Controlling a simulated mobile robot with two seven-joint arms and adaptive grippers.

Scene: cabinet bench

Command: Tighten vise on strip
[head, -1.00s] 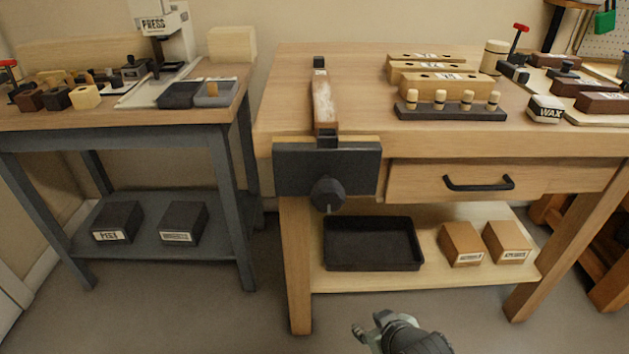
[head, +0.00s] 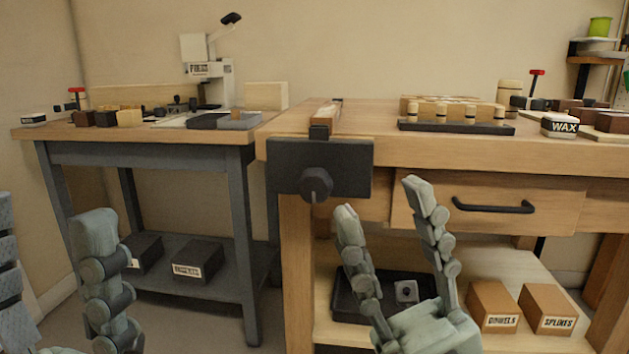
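The vise (head: 345,160) is a dark plate on the front left of the wooden bench, with a round dark knob (head: 317,184) on its face. The wooden strip (head: 327,113) lies on the bench top behind it, seen at a low angle. A small dark block (head: 319,132) stands at its near end. I cannot tell whether the strip is gripped. My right gripper (head: 379,198) is open and empty, its fingers pointing up, in front of the bench and right of the knob. My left gripper (head: 50,215) is open and empty at the left edge, partly cut off.
A drawer with a black handle (head: 493,205) is right of the vise. A black tray (head: 342,300) and two boxes (head: 548,310) sit on the lower shelf. A grey bench (head: 150,156) stands to the left. A peg rack (head: 456,128) and wax tin (head: 560,126) are on top.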

